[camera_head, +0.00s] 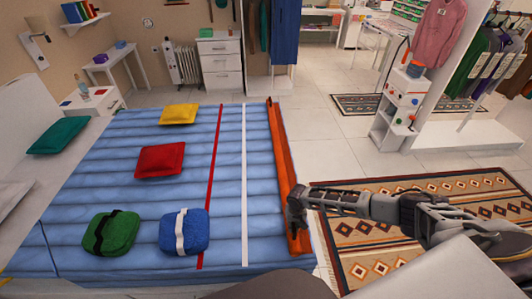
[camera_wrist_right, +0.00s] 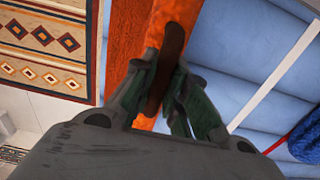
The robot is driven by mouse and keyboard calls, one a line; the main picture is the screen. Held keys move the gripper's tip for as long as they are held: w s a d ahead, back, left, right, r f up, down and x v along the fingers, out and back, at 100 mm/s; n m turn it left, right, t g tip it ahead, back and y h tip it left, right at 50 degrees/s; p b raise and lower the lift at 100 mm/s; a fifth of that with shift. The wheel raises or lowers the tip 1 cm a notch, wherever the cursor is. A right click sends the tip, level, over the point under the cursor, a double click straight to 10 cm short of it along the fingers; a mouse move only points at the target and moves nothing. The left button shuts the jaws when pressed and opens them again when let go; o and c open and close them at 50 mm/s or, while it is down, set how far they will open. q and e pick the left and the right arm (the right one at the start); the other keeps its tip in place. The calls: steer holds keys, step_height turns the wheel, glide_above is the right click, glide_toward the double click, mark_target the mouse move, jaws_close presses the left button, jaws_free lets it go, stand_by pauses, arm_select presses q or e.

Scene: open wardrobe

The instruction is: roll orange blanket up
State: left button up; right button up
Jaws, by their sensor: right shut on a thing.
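The orange blanket (camera_head: 281,150) lies as a long narrow strip along the right edge of the blue bed (camera_head: 130,215). Its near end is at the bed's near right corner. My right gripper (camera_head: 296,208) reaches in from the right and is shut on the blanket near this end. The part of the blanket between and behind the fingers is hidden. My left gripper is not in view.
On the bed lie a green bundle (camera_head: 122,231), a blue bundle (camera_head: 196,232) with a white band, a red cushion (camera_head: 160,160) and a yellow cushion (camera_head: 180,114). A red stripe (camera_head: 213,170) and a white stripe (camera_head: 244,180) cross the bed. A patterned rug (camera_head: 360,255) covers the floor at right.

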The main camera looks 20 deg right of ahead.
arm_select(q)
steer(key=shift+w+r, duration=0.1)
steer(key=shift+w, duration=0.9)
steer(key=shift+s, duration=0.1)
arm_select(e)
steer(key=shift+d, duration=0.15)
steer(key=shift+s+d+p, duration=0.2)
steer(key=shift+d, duration=0.3)
steer(key=shift+s+d+p, duration=0.15)
steer(key=shift+d+p, duration=0.05)
steer(key=shift+d, duration=0.25)
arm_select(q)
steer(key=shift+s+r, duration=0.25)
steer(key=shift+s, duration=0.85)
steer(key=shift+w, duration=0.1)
arm_select(e)
steer(key=o, duration=1.1)
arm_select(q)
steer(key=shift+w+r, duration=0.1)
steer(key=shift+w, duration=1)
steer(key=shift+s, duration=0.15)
